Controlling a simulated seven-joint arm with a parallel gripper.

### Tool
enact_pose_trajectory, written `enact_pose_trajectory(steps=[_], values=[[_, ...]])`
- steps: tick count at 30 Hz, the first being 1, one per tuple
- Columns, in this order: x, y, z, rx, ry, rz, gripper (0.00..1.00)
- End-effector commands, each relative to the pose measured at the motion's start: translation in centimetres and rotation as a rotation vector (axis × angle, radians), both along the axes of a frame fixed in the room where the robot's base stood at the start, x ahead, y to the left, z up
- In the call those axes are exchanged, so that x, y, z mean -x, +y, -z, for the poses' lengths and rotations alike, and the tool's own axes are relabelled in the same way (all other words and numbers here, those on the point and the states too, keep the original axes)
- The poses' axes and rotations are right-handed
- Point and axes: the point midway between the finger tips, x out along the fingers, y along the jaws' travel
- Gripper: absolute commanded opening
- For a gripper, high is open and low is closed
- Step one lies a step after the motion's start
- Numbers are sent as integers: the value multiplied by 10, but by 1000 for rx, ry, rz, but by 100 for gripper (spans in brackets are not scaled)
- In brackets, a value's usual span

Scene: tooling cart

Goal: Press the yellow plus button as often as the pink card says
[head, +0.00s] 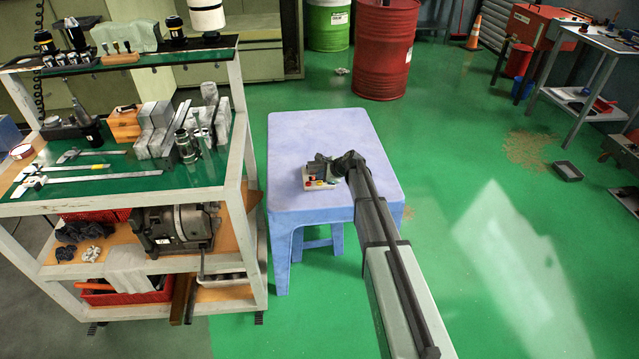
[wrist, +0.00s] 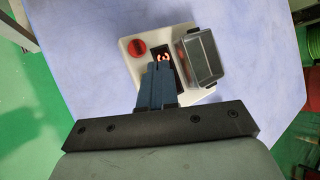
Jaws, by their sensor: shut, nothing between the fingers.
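A small pale control panel (head: 313,187) lies on the blue table in the head view, with tiny red and yellow spots on it. In the wrist view the panel (wrist: 127,44) shows a round red button (wrist: 138,48), a dark window with a glowing red sign (wrist: 163,57), and a grey clear-topped box (wrist: 203,60) at its right. My gripper (wrist: 157,70) is shut and empty, its fingertips over the panel just below the glowing sign. The fingers hide part of the panel. I cannot make out the yellow plus button in the wrist view, nor a pink card in either view.
The blue table (head: 290,125) is otherwise clear around the panel. A white cart (head: 240,215) with tools and metal blocks stands close at its left. Red (head: 385,50) and green (head: 327,25) drums stand behind.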

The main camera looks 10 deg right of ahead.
Motion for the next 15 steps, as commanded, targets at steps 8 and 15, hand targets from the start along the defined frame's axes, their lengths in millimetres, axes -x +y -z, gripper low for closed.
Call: enact_pose_trajectory(steps=[8, 15], values=[[0, 0, -4, 0, 0, 0, 0], [0, 0, -23, 0, -2, -1, 0]])
